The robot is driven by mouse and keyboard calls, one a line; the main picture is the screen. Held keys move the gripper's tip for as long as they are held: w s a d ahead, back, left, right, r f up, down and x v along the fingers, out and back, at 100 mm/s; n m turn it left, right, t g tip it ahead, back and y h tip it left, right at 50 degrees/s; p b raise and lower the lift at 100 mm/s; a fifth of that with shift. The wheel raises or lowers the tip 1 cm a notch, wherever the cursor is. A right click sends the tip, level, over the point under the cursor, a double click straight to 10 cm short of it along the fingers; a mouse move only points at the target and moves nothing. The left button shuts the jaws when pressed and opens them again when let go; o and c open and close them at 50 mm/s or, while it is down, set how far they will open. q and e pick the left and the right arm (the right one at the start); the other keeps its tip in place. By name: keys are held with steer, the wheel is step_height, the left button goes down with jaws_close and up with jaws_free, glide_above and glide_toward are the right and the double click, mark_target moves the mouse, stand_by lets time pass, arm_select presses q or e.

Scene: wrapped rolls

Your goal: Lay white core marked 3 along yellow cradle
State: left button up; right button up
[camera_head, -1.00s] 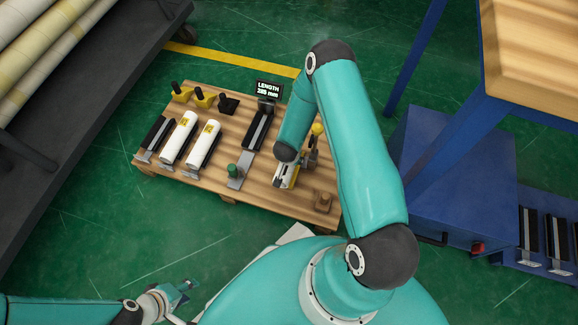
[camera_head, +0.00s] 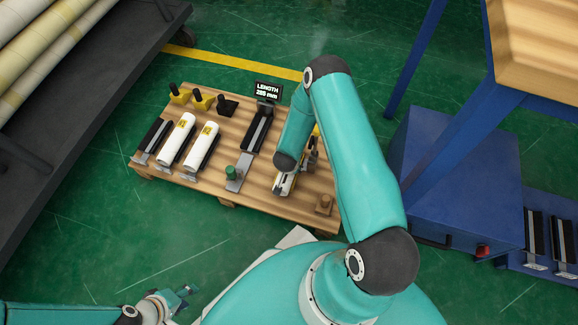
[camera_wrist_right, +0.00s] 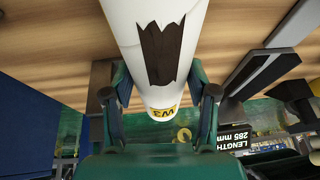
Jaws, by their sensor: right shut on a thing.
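My right gripper (camera_wrist_right: 155,105) is shut around a white core (camera_wrist_right: 160,45) with a yellow label reading W3 and a dark torn patch on its side. In the head view my right arm mostly hides that gripper; a pale part of the held core (camera_head: 284,184) shows below the wrist, over the right half of the pallet. I cannot tell whether the core touches anything.
Two white cores (camera_head: 177,141) with yellow labels lie in cradles on the wooden pallet (camera_head: 215,196); an empty dark cradle (camera_head: 152,136) is at their left. A dark measuring trough (camera_head: 258,130) with a length display (camera_head: 267,90) stands mid-pallet. A blue cabinet (camera_head: 455,175) is at the right.

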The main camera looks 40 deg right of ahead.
steer(key=shift+f, duration=0.35)
steer(key=o, duration=0.9)
steer(key=shift+f, duration=0.1)
steer(key=o, duration=0.4)
steer(key=shift+f, duration=0.1)
steer(key=shift+c, duration=0.2)
